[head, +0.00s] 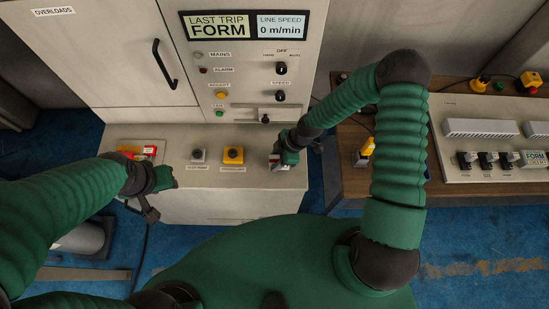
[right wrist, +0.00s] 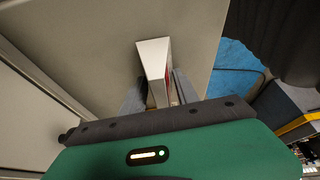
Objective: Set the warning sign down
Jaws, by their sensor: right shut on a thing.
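The warning sign (head: 274,163) is a small pale piece with red on it, at the right end of the pale console ledge. My right gripper (head: 281,161) is shut on it. In the right wrist view the sign (right wrist: 154,56) stands up between the two grey fingers, white along its edge with red on one side. The ledge fills the background behind it; I cannot tell whether the sign touches the ledge. My left gripper (head: 156,194) hangs in front of the ledge's left part; its fingers are not clear enough to tell open from shut.
The control panel (head: 243,75) rises behind.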

